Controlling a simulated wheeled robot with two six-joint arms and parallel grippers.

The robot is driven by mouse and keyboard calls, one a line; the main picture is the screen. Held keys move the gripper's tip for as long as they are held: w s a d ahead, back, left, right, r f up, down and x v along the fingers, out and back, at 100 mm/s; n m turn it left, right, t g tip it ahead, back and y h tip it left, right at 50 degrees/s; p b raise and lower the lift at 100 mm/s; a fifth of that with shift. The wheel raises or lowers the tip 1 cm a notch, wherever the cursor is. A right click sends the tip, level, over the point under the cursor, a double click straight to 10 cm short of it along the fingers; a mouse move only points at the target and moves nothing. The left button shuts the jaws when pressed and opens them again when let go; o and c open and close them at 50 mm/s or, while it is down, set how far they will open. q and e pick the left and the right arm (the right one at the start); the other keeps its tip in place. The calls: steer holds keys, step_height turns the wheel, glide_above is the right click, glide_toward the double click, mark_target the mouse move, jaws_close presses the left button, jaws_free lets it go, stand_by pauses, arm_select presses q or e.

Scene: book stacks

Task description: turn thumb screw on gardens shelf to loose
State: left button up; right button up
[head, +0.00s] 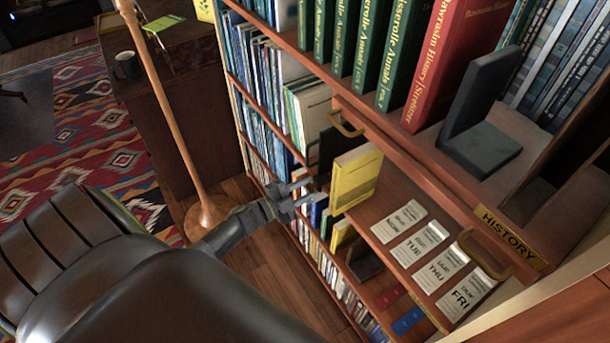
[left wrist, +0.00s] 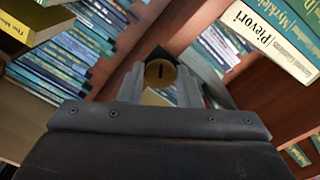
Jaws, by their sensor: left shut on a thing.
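The thumb screw (left wrist: 160,73) is a round brass head with a dark slot, seen between my left gripper's fingers in the left wrist view. My left gripper (left wrist: 161,88) is shut on it, one finger on each side. In the head view my left gripper (head: 303,194) reaches the edge of the bookcase, left of a yellow book (head: 355,178). The screw itself cannot be made out there. No gardens label is readable in either view. My right gripper is not in view.
A HISTORY label (head: 510,238) marks a shelf edge at the right. Day cards (head: 438,256) lie on a board below it. A dark bookend (head: 480,125) stands above. A floor lamp pole (head: 165,110) rises left of the bookcase, with a patterned rug (head: 85,150) beyond.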

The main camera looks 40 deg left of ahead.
arm_select(q)
steer(key=shift+n, duration=0.6)
steer(key=o, duration=1)
steer(key=shift+c, duration=0.2)
steer(key=shift+s, duration=0.1)
steer(key=b+v, duration=0.1)
steer(key=v, duration=1.6)
steer(key=shift+s+a+f, duration=0.15)
steer(key=shift+a+f, duration=0.05)
